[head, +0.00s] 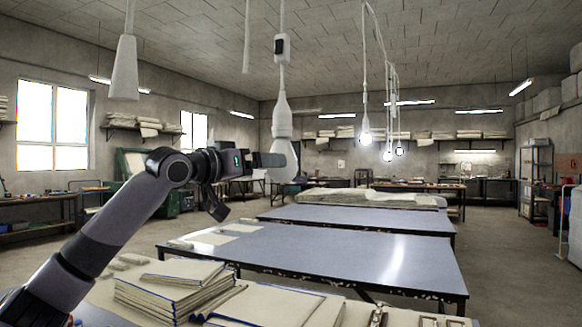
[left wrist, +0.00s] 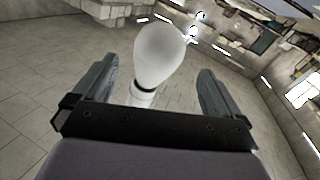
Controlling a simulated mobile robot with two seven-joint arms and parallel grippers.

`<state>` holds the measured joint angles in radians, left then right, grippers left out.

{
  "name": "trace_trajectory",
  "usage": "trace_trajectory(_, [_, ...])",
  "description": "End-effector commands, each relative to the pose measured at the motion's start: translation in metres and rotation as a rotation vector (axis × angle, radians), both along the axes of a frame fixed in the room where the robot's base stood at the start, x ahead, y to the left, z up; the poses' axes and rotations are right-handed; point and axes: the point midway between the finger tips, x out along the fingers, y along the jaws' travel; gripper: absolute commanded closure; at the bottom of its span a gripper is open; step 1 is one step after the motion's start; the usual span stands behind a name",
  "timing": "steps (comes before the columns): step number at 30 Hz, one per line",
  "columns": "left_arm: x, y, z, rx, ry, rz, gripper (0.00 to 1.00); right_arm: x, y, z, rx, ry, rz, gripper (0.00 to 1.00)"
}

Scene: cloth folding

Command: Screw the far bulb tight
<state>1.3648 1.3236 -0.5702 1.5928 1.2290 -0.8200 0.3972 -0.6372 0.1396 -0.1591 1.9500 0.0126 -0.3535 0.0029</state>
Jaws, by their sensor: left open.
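An unlit white bulb (head: 284,162) hangs below a white socket (head: 283,120) on a cord in the middle of the head view. My left gripper (head: 272,160) is open, level with the bulb and close to its left side. In the left wrist view the bulb (left wrist: 160,55) shows between the two spread fingers of my left gripper (left wrist: 159,66), with a gap on each side. The white neck shows below the glass. I cannot tell how tightly the bulb sits in its socket. My right gripper is not in view.
Farther back hang lit bulbs (head: 365,137). A white cone-shaped fitting (head: 124,68) hangs at the upper left. Below are a blue-grey table (head: 330,258), another table behind it, and stacked cloths or books (head: 170,288) in front. The air around the bulb is mostly clear.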

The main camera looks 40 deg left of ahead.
Motion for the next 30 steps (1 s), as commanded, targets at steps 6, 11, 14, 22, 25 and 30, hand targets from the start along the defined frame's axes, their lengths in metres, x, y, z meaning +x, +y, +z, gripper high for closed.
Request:
trace_trajectory(6, [0.031, -0.001, 0.003, -0.003, 0.002, -0.002, 0.01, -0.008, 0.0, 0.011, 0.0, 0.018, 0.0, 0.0])
trace_trajectory(11, [0.054, -0.002, 0.002, -0.002, 0.003, -0.003, 0.01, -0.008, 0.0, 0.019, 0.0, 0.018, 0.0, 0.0])
trace_trajectory(14, [0.063, -0.002, 0.001, 0.0, 0.002, -0.001, 0.01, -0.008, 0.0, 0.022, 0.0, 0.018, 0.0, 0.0])
trace_trajectory(22, [0.069, -0.001, -0.001, 0.002, 0.002, 0.0, 0.01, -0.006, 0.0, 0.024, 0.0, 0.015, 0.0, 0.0])
trace_trajectory(25, [0.069, -0.002, -0.001, 0.002, 0.002, 0.0, 0.01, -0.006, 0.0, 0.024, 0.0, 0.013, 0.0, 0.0])
trace_trajectory(30, [0.069, -0.002, -0.001, 0.002, 0.002, 0.0, 0.51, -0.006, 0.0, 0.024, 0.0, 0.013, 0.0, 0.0])
